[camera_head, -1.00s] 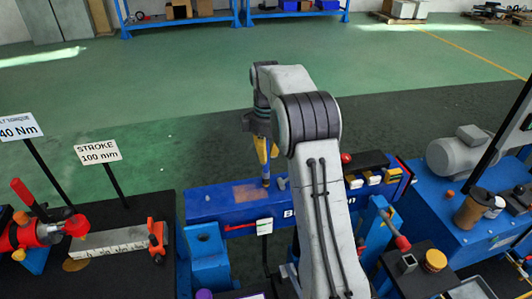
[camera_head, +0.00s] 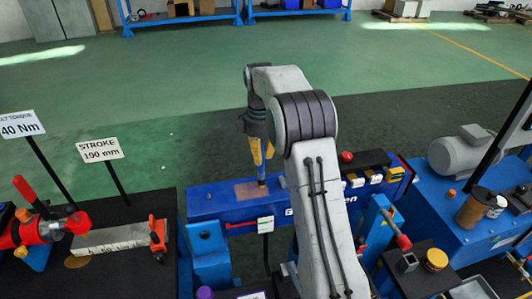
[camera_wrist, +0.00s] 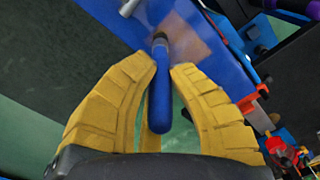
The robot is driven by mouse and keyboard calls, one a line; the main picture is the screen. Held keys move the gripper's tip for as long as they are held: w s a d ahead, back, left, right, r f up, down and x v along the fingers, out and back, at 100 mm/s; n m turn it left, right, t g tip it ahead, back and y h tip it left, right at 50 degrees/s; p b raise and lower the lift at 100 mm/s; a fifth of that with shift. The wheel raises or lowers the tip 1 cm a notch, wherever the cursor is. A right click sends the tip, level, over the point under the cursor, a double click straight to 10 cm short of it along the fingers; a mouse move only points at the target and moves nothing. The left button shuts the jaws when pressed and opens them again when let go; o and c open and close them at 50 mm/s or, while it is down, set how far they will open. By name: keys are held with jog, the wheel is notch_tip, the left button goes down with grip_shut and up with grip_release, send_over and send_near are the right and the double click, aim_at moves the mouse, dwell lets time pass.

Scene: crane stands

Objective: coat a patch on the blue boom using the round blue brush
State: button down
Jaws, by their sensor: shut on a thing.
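The blue boom (camera_head: 211,204) lies across the stand in front of me, with a brown bare patch (camera_head: 246,191) on its top. The patch also shows in the wrist view (camera_wrist: 190,35). My gripper (camera_head: 263,163) points down above the patch, its yellow fingers closed around the round blue brush. The brush's blue handle (camera_wrist: 160,100) shows between the fingers in the wrist view. Its dark lower end (camera_head: 262,183) is over the right part of the patch. I cannot tell whether the bristles touch the surface.
Several small items (camera_head: 373,179) sit at the boom's right end, beside a red ball (camera_head: 346,157). A grey motor (camera_head: 460,153) and cans (camera_head: 474,208) stand on the blue bench at right. A black table with a red clamp (camera_head: 157,235) and signs is at left.

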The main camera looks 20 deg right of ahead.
jog(key=w+a+p, duration=0.1)
jog(key=a+p, duration=0.1)
jog(key=a, duration=0.6)
jog(key=shift+w+a, duration=0.3)
jog(key=shift+a, duration=0.05)
dwell(0.6)
jog(key=shift+s+d, duration=2)
jog(key=shift+d, duration=3.05)
jog(key=w+a+p, duration=0.1)
jog(key=w+a, duration=0.1)
jog(key=a, duration=0.8)
jog(key=shift+a+p, duration=0.25)
jog(key=shift+p, duration=0.1)
jog(key=shift+w+r, duration=0.1)
jog(key=shift+r+p, duration=2.55)
jog(key=shift+r, duration=0.35)
